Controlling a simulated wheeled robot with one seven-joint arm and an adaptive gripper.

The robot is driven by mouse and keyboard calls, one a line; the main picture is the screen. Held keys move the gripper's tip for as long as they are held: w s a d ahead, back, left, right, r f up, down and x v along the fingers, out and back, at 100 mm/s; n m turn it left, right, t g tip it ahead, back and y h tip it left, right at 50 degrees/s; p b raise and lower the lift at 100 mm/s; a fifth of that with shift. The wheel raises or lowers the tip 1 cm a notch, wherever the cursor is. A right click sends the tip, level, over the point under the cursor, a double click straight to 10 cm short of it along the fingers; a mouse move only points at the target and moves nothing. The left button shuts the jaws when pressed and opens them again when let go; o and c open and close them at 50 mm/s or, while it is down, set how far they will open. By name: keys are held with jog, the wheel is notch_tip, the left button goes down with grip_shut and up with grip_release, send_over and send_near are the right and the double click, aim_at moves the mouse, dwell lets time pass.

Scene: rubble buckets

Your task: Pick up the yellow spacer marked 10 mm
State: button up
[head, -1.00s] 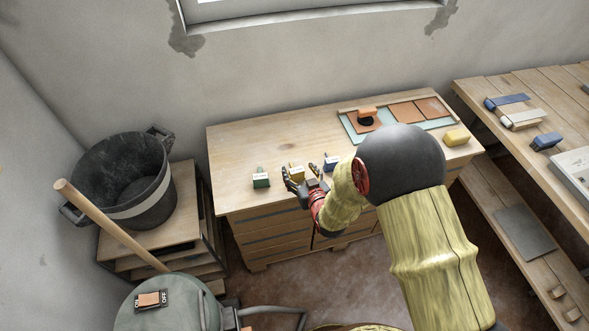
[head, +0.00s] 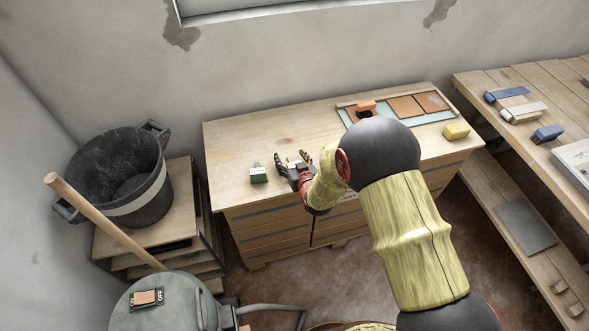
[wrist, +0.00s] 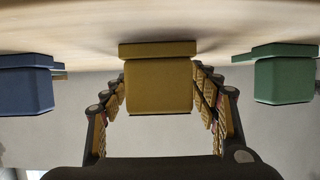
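The yellow spacer (wrist: 158,85) is in the middle of the wrist view, against the wooden bench top. My gripper (wrist: 160,88) is open, with one finger on each side of the spacer. Whether the fingers touch it I cannot tell. In the head view my gripper (head: 295,163) is at the front edge of the bench, and the spacer is mostly hidden between its fingers. No 10 mm mark can be read.
A green block (head: 259,174) stands left of my gripper in the head view; it is at right in the wrist view (wrist: 285,80). A blue block (wrist: 25,88) is on the other side. A yellow block (head: 456,131) lies at the bench's right end. A black bucket (head: 118,180) stands left.

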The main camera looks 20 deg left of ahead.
jog(key=c, duration=1.2)
jog(key=shift+c, duration=0.4)
